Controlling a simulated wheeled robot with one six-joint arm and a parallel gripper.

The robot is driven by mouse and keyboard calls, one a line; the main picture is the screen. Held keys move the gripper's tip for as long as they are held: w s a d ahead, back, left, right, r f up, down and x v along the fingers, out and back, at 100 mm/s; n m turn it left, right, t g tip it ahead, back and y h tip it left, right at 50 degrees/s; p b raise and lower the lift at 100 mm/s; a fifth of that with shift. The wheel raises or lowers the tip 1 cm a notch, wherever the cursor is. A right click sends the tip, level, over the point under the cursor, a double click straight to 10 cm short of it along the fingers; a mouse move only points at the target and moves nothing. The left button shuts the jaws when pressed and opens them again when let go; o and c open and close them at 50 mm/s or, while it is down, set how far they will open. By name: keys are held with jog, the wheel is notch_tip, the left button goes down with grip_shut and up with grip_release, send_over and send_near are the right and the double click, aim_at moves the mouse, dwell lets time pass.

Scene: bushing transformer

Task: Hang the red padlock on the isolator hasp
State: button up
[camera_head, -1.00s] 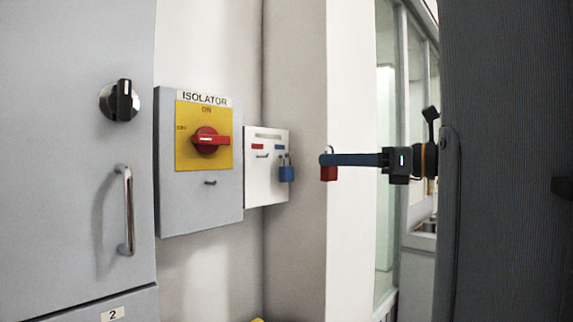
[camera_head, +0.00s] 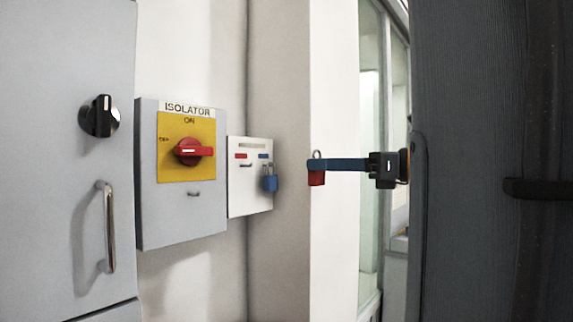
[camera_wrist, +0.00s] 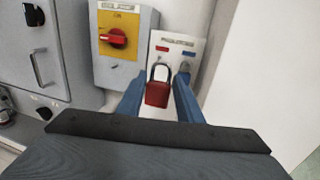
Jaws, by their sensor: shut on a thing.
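The red padlock (camera_head: 316,178) is held at the tip of my gripper (camera_head: 318,166), its shackle pointing up. In the wrist view the padlock (camera_wrist: 157,93) sits between the two blue fingers of my gripper (camera_wrist: 158,97), upright, with the shackle toward the wall. The isolator hasp (camera_head: 194,194) is a small metal loop below the yellow plate. The padlock is apart from it, well to its right.
A white lock board (camera_head: 240,200) with red and blue labels is right of the isolator, and a blue padlock (camera_head: 270,180) hangs on it. A grey cabinet with a metal handle (camera_head: 107,225) stands at left. A wall corner projects behind my gripper.

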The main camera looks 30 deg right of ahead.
jog(key=a+p+v, duration=0.1)
jog(key=p+v, duration=0.3)
jog(key=v, duration=0.3)
jog(key=shift+s+p, duration=0.3)
jog(key=shift+p, duration=0.05)
dwell(0.9)
jog(key=shift+a, duration=0.1)
dwell(0.9)
